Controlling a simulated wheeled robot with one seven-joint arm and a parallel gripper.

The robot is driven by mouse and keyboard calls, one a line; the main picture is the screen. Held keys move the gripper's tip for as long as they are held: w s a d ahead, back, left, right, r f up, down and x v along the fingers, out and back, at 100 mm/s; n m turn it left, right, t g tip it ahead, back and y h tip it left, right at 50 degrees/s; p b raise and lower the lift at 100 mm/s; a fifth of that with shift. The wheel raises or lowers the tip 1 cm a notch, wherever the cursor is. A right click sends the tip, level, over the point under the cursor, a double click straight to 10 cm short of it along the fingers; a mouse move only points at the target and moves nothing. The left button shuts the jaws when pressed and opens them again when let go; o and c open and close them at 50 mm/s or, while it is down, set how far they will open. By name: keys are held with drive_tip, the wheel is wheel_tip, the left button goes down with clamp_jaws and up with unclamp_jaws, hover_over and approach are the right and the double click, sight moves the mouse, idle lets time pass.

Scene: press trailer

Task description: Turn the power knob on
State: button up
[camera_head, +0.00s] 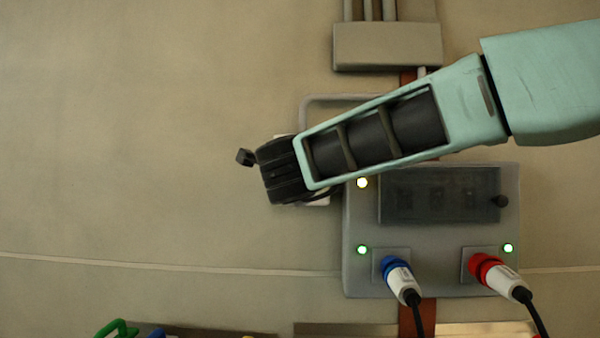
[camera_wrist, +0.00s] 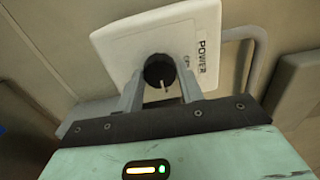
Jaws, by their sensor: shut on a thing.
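The power knob (camera_wrist: 159,71) is round and black with a pale pointer line. It sits on a white plate (camera_wrist: 118,52) marked POWER, seen in the wrist view. My gripper (camera_wrist: 160,82) has its two grey fingers on either side of the knob, shut on it. The pointer line runs roughly downward in the wrist view. In the head view my arm and gripper hide the knob, and only bits of the white plate (camera_head: 318,201) show beside the gripper.
A grey panel (camera_head: 437,270) with lit lamps, a dark window and blue (camera_head: 396,267) and red (camera_head: 485,267) plugs with black cables is on the wall right of the gripper. A grey box (camera_head: 387,46) with conduits is above. The wall at left is bare.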

drive_tip(key=o, duration=1)
drive_tip(key=shift+s, duration=0.15)
drive_tip(key=s+b, duration=0.2)
drive_tip(key=s, duration=1.5)
drive_tip(key=shift+a, duration=0.3)
